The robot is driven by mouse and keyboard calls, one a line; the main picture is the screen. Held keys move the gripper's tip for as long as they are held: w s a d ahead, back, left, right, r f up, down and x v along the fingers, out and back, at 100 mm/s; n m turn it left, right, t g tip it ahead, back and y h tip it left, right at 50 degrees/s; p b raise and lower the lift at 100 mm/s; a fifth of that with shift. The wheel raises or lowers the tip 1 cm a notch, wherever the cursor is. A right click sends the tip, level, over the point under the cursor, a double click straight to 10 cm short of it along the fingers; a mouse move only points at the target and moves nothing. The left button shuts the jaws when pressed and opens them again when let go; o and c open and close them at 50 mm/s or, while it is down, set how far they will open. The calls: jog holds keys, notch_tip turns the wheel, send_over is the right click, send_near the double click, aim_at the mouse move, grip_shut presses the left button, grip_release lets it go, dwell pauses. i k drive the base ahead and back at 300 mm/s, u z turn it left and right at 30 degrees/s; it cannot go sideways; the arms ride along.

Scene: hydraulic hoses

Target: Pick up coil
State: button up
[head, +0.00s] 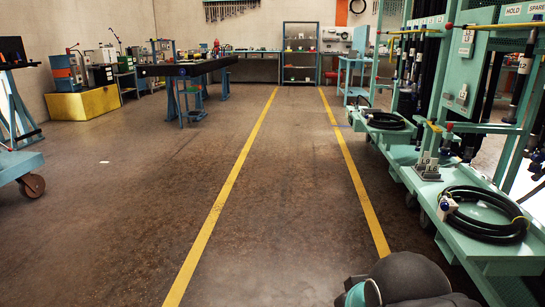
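A coil of black hose (490,233) lies flat on the low green shelf of the rack at the right front. A pale tag with a dark blue part (447,207) sits at its left side, and a thin yellow band shows at its right. A second, smaller-looking black coil (388,123) lies on a similar shelf farther back. Part of my arm, dark grey with a teal cap, shows at the bottom right edge, apart from both coils. My gripper is not in view.
The green rack (480,262) stands on wheels, with upright posts and hanging hoses above its shelf. A small grey block with label plates (428,170) stands left of the near coil. Yellow floor lines (235,180) bound a clear aisle. A dark-topped bench (185,68) stands back left.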

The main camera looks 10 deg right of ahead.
aim_at(373, 118)
jog(key=u, duration=0.15)
jog(key=i, duration=1.9)
jog(key=z, duration=0.65)
jog(key=i, duration=1.65)
jog(key=z, duration=1.5)
jog(key=i, duration=0.7)
jog(key=z, duration=0.35)
